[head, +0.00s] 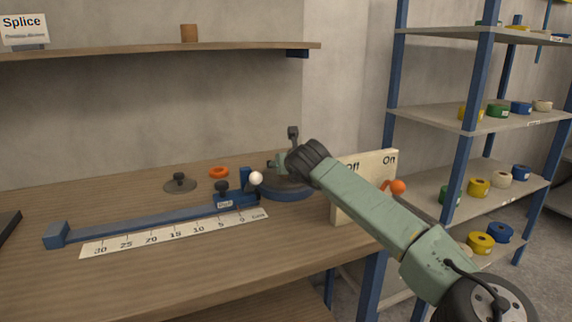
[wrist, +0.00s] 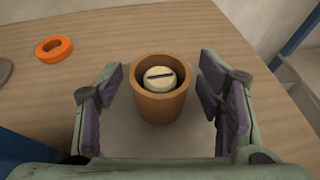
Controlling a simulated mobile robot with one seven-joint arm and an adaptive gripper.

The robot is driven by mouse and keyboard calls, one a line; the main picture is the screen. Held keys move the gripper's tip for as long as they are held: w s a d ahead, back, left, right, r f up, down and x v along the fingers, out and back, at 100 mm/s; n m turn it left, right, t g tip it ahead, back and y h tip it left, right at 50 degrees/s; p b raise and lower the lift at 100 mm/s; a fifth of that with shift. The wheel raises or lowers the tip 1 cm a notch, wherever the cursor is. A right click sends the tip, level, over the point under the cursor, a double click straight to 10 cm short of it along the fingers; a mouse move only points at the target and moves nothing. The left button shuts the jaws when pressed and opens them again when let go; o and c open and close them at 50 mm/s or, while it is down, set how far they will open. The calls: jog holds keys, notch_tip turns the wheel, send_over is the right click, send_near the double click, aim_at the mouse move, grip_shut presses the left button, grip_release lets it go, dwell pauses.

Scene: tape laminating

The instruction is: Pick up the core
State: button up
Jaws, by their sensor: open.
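The core, a brown hollow cylinder (wrist: 161,107), stands upright in the wrist view. A cream slotted plug (wrist: 159,78) shows inside its top opening. My gripper (wrist: 160,76) is open, with one purple-padded finger on each side of the core. Gaps show between the pads and the core, so it is not held. In the head view my gripper (head: 290,162) is over the round blue base (head: 287,194) at the bench's back right. I cannot make out the core there behind my gripper.
An orange ring (head: 219,172) and a grey knobbed disc (head: 180,184) lie left of my gripper. A blue rail (head: 140,226) with a white-ball lever (head: 256,178) and a number scale (head: 175,236) is in front. A switch panel (head: 350,198) stands close right. Another brown cylinder (head: 189,33) is on the wall shelf.

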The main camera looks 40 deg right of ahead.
jog(key=shift+c, duration=0.6)
jog(key=c, duration=0.8)
jog(key=shift+c, duration=0.2)
